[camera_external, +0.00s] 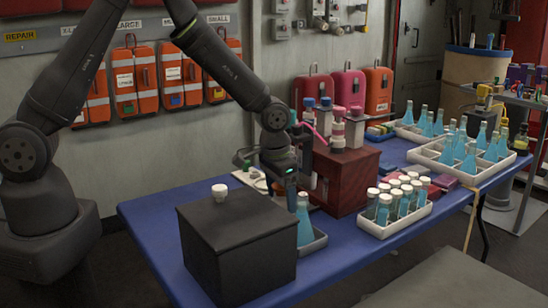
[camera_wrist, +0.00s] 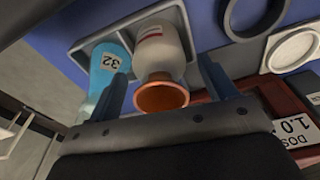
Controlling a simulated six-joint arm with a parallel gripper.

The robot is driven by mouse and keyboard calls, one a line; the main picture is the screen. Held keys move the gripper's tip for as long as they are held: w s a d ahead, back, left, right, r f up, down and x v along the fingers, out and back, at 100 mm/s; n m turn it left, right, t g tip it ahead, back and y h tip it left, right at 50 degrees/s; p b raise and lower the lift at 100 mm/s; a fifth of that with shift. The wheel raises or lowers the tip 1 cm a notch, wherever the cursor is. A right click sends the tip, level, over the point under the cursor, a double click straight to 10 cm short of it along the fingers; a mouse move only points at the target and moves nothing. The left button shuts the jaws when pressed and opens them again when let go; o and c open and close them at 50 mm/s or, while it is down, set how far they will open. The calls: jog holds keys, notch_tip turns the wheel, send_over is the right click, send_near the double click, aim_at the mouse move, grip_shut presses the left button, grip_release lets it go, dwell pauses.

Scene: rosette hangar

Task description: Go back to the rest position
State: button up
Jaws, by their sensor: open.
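My gripper (camera_external: 290,190) hangs over the blue table, between the black box and the dark red box. In the wrist view its two fingers (camera_wrist: 164,84) are apart, with a white bottle (camera_wrist: 160,50) with an orange mouth (camera_wrist: 161,97) showing between them. I cannot tell whether the fingers touch the bottle. The bottle stands in one compartment of a grey tray (camera_wrist: 185,20). A blue flask (camera_wrist: 107,65) labelled 32 is in the compartment beside it.
The black lidded box (camera_external: 238,245) with a white knob stands close in front. The dark red box (camera_external: 345,180), with bottles on top, stands just right of my gripper. White racks of vials (camera_external: 395,230) and flasks (camera_external: 510,160) stand farther right. Space above the table's left end is free.

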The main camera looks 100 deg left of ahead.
jog(key=r, duration=0.9)
jog(key=shift+s+d+r, duration=0.25)
jog(key=shift+s+d, duration=0.1)
jog(key=shift+s, duration=0.05)
jog(key=f, duration=0.7)
jog(key=w+f, duration=0.1)
jog(key=f, duration=0.3)
jog(key=shift+a+f, duration=0.15)
jog(key=shift+a, duration=0.35)
notch_tip(320, 180, up, 10)
jog(key=shift+r, duration=0.1)
jog(key=s+a+r, duration=0.3)
jog(key=a, duration=0.4)
jog(key=s+a+r, duration=0.2)
jog(key=a, duration=0.6)
jog(key=s+a+r, duration=0.3)
jog(key=a, duration=0.4)
notch_tip(320, 180, down, 14)
jog(key=shift+w+d+m, duration=0.15)
jog(key=shift+m, duration=0.25)
